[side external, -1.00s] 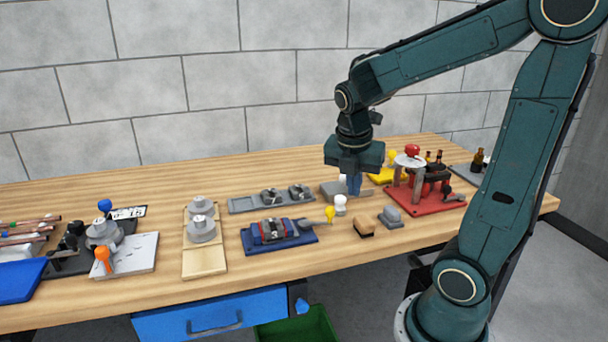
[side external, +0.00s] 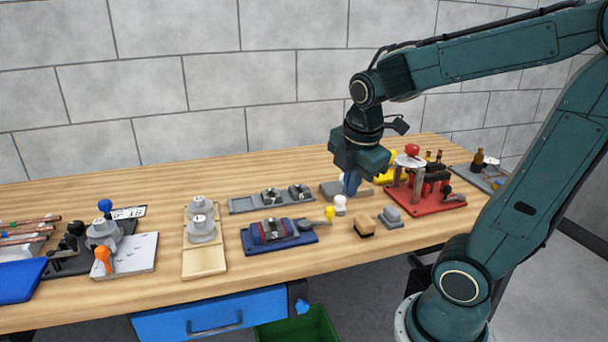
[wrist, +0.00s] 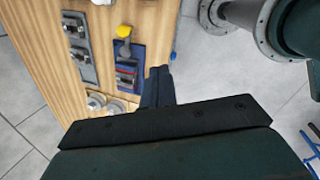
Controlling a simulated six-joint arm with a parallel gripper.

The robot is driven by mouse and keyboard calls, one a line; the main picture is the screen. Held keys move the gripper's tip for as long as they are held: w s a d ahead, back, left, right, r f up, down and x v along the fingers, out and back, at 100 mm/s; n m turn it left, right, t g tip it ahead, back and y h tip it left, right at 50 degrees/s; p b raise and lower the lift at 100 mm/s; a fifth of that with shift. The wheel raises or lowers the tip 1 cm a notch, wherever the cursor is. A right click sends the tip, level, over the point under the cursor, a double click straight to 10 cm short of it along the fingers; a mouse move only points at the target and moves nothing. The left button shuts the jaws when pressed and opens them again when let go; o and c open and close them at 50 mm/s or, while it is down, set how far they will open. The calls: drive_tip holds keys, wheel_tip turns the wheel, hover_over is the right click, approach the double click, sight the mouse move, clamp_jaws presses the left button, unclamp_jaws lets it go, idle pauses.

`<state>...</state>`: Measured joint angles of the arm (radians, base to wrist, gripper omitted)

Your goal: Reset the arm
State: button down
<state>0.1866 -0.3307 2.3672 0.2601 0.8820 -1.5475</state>
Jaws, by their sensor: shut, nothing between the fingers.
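My gripper (side external: 350,184) hangs over the back right part of the bench in the side view, tilted a little, with its blue-grey fingers together and empty. In the wrist view my gripper (wrist: 160,74) shows its shut fingers pointing past the blue vise-like fixture. The copper tubes (side external: 25,228) appear to be the reddish rods on the rack at the far left of the bench.
Near my gripper are a red fixture (side external: 430,198), a white knob (side external: 340,204), a brown block (side external: 364,227) and a grey block (side external: 391,216). The blue fixture (side external: 279,235) and wooden board (side external: 204,262) stand further left. Bare wood (side external: 150,190) lies along the back.

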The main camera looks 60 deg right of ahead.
drive_tip(key=s+a+r+m+t+y, duration=0.1)
drive_tip(key=s+a+m, duration=0.1)
drive_tip(key=a+m, duration=0.2)
drive_tip(key=s+a+r+m+t+y, duration=0.1)
drive_tip(key=s+a+r+m+t, duration=0.1)
drive_tip(key=a+m, duration=0.3)
drive_tip(key=m, duration=0.4)
drive_tip(key=shift+s+r+t, duration=0.25)
drive_tip(key=shift+s+t, duration=0.05)
drive_tip(key=shift+s, duration=0.1)
